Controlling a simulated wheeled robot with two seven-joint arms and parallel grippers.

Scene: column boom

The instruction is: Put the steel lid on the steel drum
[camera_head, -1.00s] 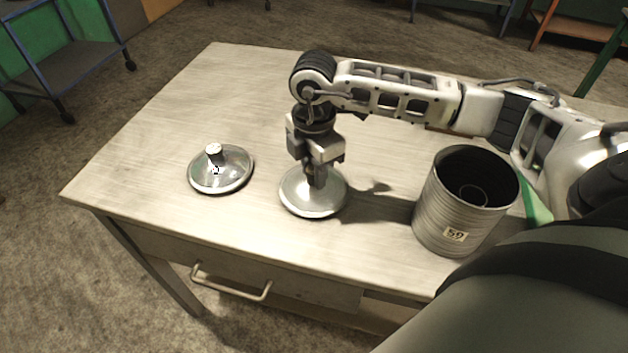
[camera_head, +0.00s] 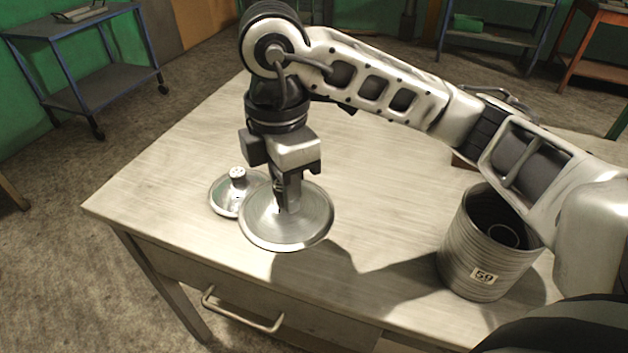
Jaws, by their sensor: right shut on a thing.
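My right gripper (camera_head: 288,198) points down and is shut on a round, flat steel lid (camera_head: 262,226), gripped at its middle. The grip itself is partly hidden by the fingers. The lid hangs roughly level above the table, apart from the drum. The steel drum (camera_head: 472,250) stands upright at the right of the table, ribbed, open at the top, with a label reading 59. It is to the right of the held lid, partly under my right forearm. A dark ring shape shows inside it. My left gripper is not in view.
A second, shinier lid (camera_head: 222,199) with a knob lies on the table (camera_head: 160,190), partly hidden behind the held lid. The tabletop between held lid and drum is clear. A drawer handle (camera_head: 243,312) juts from the table's front. A shelf cart (camera_head: 100,90) stands beyond.

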